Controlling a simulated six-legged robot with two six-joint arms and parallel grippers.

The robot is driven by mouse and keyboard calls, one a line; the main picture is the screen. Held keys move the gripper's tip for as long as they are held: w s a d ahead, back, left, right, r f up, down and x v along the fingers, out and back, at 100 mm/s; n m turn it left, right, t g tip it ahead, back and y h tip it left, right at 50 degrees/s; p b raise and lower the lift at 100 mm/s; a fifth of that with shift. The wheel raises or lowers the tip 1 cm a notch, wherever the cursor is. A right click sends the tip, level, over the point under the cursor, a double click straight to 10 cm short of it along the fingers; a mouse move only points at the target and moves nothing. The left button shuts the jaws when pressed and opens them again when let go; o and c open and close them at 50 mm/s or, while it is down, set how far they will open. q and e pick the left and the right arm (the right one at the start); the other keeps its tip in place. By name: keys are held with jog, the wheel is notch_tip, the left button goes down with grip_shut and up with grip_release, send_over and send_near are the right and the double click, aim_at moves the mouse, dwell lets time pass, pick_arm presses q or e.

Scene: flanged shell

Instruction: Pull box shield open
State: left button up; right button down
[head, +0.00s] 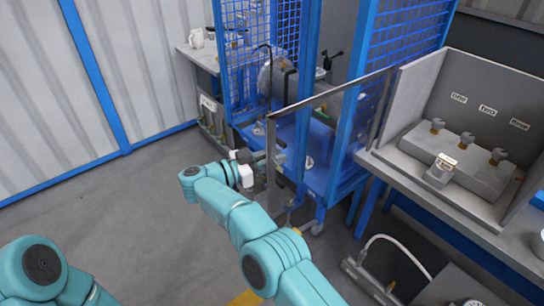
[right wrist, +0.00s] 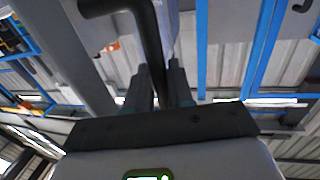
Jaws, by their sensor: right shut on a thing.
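The box shield (head: 325,97) is a clear panel with a grey frame. It stands out at an angle from the blue mesh cage (head: 366,100), in the middle of the head view. My right gripper (head: 268,158) is at the shield's near left edge. In the right wrist view, the fingers of my right gripper (right wrist: 160,88) are shut on a dark bent handle (right wrist: 149,35). The handle's grip point is mostly hidden by my gripper in the head view. Of my left arm only a part shows at the lower left; its gripper is out of the picture.
A grey bench with a panel of several knobs (head: 468,139) stands right of the shield. A white hose (head: 398,243) curves below it. The grey floor (head: 110,215) at left is clear.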

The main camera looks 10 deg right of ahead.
dwell(0.4)
jog(key=c, duration=1.2)
grip_release()
jog(key=shift+o, duration=0.2)
